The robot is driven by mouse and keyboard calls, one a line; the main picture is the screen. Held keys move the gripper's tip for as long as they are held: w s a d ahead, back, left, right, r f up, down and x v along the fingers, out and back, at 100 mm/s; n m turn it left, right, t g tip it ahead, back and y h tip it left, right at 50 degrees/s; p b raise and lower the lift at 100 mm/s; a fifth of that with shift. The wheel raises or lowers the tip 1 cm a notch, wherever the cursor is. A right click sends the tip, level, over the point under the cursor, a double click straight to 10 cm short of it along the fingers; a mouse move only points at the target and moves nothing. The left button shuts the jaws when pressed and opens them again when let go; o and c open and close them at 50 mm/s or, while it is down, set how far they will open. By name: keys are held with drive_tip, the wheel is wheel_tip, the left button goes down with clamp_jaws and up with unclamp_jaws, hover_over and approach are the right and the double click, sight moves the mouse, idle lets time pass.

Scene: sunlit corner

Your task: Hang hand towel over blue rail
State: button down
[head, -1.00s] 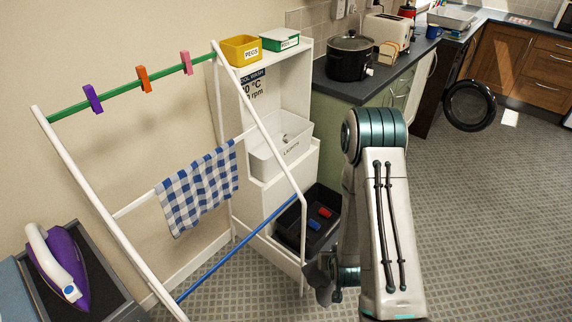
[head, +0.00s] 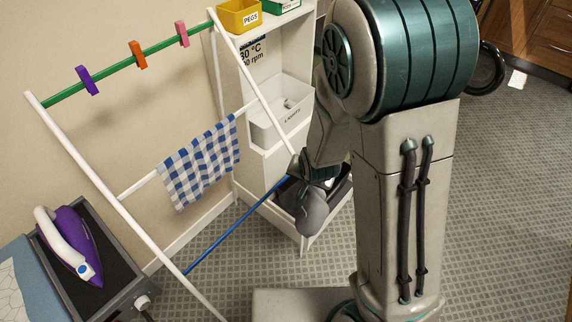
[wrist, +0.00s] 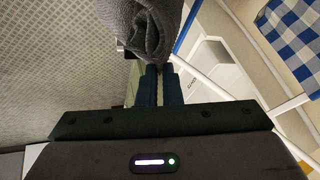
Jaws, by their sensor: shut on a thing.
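A rolled or folded dark grey towel (head: 312,212) hangs from my gripper (head: 316,180) in the head view, to the right of the drying rack. In the wrist view the towel (wrist: 143,28) bulges beyond the fingertips of my gripper (wrist: 160,72), which is shut on it. The blue rail (head: 225,237) is the rack's low rail, running from lower left up towards the towel. The towel appears apart from the rail, near its right end. That end of the rail is partly hidden by the towel and gripper.
A blue-checked cloth (head: 200,165) hangs on the rack's white middle rail; it also shows in the wrist view (wrist: 300,35). The green top rail (head: 110,70) carries coloured pegs. A white shelf unit (head: 270,60) stands behind. A purple iron (head: 72,243) sits at left.

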drive_tip(key=s+a+r+m+g+y+p, duration=0.1)
drive_tip(key=s+a+r+m+g+p, duration=0.15)
drive_tip(key=s+r, duration=0.5)
drive_tip(key=s+a+r+m+g+y+p, duration=0.1)
drive_tip(key=s+a+r+p, duration=0.2)
drive_tip(key=r, duration=0.7)
drive_tip(key=w+a+b, duration=0.1)
drive_tip(key=w+a, duration=1.2)
drive_tip(key=a, duration=0.4)
wheel_tip(320, 180, down, 22)
drive_tip(key=b, duration=0.2)
drive_tip(key=s+d+t+y+b, duration=0.1)
drive_tip(key=s+d+b, duration=0.45)
drive_tip(key=b, duration=0.55)
drive_tip(key=s+d+f+t+y+b, duration=0.1)
drive_tip(key=f+b, duration=0.6)
drive_tip(key=b, duration=1.1)
drive_tip(key=s+d+f+t+y+b, duration=0.2)
drive_tip(key=d+f+b, duration=0.3)
drive_tip(key=b, duration=1.3)
wheel_tip(320, 180, down, 3)
drive_tip(key=shift+s+d+f+y+b, duration=0.15)
drive_tip(key=shift+s+y+b, duration=0.15)
drive_tip(key=shift+s+y, duration=0.35)
drive_tip(key=shift+s+t, duration=0.1)
drive_tip(key=shift+t, duration=0.25)
